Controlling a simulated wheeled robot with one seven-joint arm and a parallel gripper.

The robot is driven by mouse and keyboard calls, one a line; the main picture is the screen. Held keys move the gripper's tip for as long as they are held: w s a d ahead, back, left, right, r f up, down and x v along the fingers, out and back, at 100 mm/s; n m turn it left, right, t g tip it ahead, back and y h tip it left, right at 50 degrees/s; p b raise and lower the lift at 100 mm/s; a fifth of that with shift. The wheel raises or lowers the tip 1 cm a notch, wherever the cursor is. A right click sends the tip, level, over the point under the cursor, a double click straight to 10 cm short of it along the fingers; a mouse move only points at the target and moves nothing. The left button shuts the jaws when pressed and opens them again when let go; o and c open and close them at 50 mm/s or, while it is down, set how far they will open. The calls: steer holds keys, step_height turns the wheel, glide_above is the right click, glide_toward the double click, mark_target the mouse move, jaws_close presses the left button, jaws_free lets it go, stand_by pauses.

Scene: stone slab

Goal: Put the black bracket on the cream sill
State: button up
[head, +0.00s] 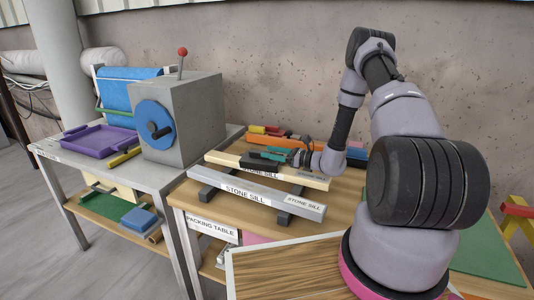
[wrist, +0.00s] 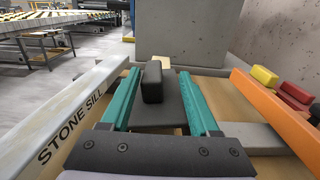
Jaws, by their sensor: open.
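The black bracket (head: 258,164) lies on the cream sill (head: 222,158), the rear of two long bars labelled STONE SILL. In the wrist view the bracket (wrist: 153,84) shows an upright block on a flat dark plate. The cream sill's far end (wrist: 185,62) shows just beyond it. My gripper (head: 266,155) is low over the cream sill. Its two teal fingers (wrist: 161,80) are apart, one on each side of the bracket, with visible gaps to the block. The palm hides the near part of the plate and most of the sill.
A grey sill (head: 240,192) lies parallel in front. An orange bar (wrist: 270,105) and red and yellow blocks (wrist: 292,88) lie on the other side. A grey box with a blue wheel (head: 180,118) stands beyond the sills' left end. A purple tray (head: 100,140) is farther left.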

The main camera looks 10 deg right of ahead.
steer(key=v, duration=1)
steer(key=shift+s, duration=0.1)
steer(key=s+a+r+n+g+h, duration=0.1)
steer(key=s+a+r+n+g, duration=0.25)
steer(key=r, duration=0.35)
steer(key=s+a+r+n+g+h, duration=0.1)
steer(key=s+a+r+n+g, duration=0.15)
steer(key=s+r+n, duration=0.35)
steer(key=s+a+r+n+g+h, duration=0.1)
steer(key=a+r+n+g, duration=0.2)
steer(key=r, duration=0.5)
steer(key=s+d+r+n+t+h, duration=0.3)
steer(key=s+r+n+h, duration=0.1)
steer(key=s+r, duration=0.4)
steer(key=s+d+r+n+t+h, duration=0.2)
steer(key=s+r+n+t+h, duration=0.1)
steer(key=s+r+h, duration=0.3)
step_height(320, 180, up, 2)
steer(key=s+n, duration=0.1)
steer(key=s, duration=0.1)
steer(key=shift+s+d+r, duration=0.15)
steer(key=shift+s+d, duration=0.25)
